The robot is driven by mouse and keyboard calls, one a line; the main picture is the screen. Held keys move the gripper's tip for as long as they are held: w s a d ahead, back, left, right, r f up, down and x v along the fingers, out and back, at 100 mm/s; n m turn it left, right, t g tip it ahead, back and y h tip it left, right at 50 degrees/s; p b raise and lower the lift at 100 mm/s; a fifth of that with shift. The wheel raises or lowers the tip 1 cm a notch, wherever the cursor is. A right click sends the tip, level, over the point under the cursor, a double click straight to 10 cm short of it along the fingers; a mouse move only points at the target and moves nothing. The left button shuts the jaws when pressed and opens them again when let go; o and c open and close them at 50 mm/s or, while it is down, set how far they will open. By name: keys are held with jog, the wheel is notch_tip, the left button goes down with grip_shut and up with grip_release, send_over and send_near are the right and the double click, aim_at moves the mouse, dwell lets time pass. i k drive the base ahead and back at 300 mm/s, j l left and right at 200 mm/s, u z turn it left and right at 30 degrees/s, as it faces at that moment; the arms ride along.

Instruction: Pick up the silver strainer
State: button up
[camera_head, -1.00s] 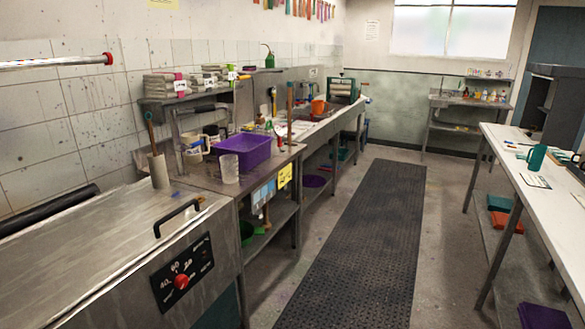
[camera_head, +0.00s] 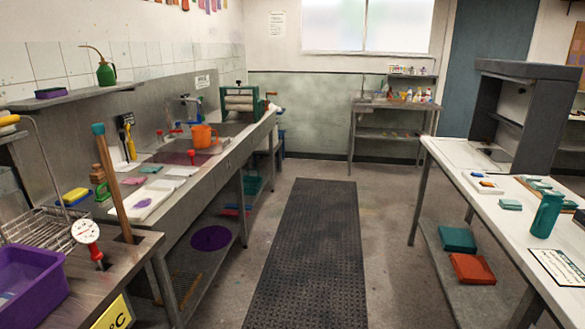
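I cannot make out a silver strainer for certain. A silver wire basket or rack (camera_head: 42,232) with a tall bent wire stands at the left, behind the purple tub (camera_head: 28,284) on the near metal bench; I cannot tell whether it is the strainer. My gripper is not in view.
A wooden stick with a teal top (camera_head: 112,185) and a dial thermometer (camera_head: 87,232) stand beside the tub. The long sink counter (camera_head: 215,160) holds an orange jug (camera_head: 202,136) and cloths. A white table (camera_head: 470,180) stands right. The dark floor mat (camera_head: 305,250) between them is clear.

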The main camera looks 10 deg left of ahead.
aim_at(188, 104)
jog(key=i+j+u, duration=0.2)
jog(key=i, duration=0.35)
jog(key=i+u, duration=0.2)
jog(key=i, duration=0.3)
jog(key=i+u, duration=0.2)
jog(key=i, duration=0.35)
jog(key=i+l+u, duration=0.2)
jog(key=i, duration=0.35)
jog(key=i+l+u, duration=0.2)
jog(key=i, duration=0.35)
jog(key=i+l+u, duration=0.2)
jog(key=i, duration=0.3)
jog(key=l, duration=0.1)
